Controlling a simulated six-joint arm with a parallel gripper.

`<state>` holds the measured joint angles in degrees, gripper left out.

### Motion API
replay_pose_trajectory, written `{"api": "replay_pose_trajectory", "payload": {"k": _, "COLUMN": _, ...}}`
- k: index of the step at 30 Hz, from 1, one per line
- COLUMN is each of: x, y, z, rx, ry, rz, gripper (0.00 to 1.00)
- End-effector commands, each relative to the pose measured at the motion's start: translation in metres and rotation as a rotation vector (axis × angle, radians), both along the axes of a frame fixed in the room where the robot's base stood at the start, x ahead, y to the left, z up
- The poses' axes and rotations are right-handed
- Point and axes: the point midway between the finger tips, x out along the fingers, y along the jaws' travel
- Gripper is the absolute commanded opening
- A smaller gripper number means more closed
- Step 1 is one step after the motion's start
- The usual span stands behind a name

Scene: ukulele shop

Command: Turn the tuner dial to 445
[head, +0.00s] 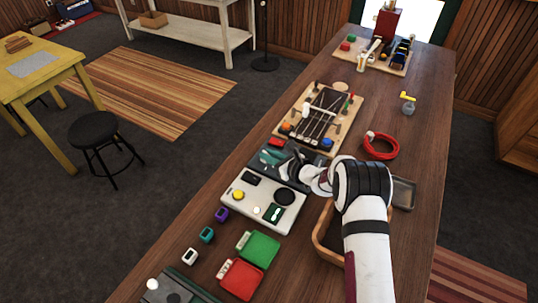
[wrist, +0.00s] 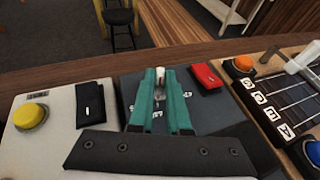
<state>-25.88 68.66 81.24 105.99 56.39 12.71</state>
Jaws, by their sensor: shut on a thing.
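The tuner is a dark panel (head: 259,165) on the workbench, which also shows in the wrist view (wrist: 217,115). My gripper (head: 271,157) is over this panel. In the wrist view its two teal fingers (wrist: 160,76) are shut on the dial (wrist: 160,71), of which only a small pale part shows between the tips. The fingers hide the rest of the dial. White scale marks show on the panel around the fingers, but they are partly covered and too small to read. I cannot tell which number the dial points to.
A red block (wrist: 207,77) sits right of the fingers. On the left a pale panel (wrist: 60,150) has a black switch (wrist: 95,103) and a yellow button (wrist: 30,115). A stringed board (head: 318,116) stands just beyond the tuner. A wooden tray (head: 325,240) lies beside my arm.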

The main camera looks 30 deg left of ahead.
Motion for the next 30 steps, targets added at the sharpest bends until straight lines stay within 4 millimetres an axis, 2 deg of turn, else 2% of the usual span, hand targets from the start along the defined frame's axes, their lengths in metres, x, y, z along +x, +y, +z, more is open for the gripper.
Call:
{"api": "replay_pose_trajectory", "payload": {"k": 5, "x": -0.0018, "y": 0.0018, "z": 0.0005, "rx": 0.002, "ry": 0.001, "rz": -0.048, "gripper": 0.0}}
{"api": "replay_pose_trajectory", "payload": {"k": 12, "x": -0.0063, "y": 0.0054, "z": 0.0005, "rx": 0.001, "ry": 0.0, "rz": -0.296, "gripper": 0.0}}
{"api": "replay_pose_trajectory", "payload": {"k": 18, "x": -0.0064, "y": 0.006, "z": 0.0009, "rx": 0.001, "ry": -0.002, "rz": -0.438, "gripper": 0.0}}
{"api": "replay_pose_trajectory", "payload": {"k": 29, "x": -0.006, "y": 0.0053, "z": 0.001, "rx": 0.001, "ry": -0.002, "rz": -0.464, "gripper": 0.0}}
{"api": "replay_pose_trajectory", "payload": {"k": 30, "x": -0.0059, "y": 0.0053, "z": 0.0011, "rx": 0.001, "ry": -0.002, "rz": -0.464, "gripper": 0.2}}
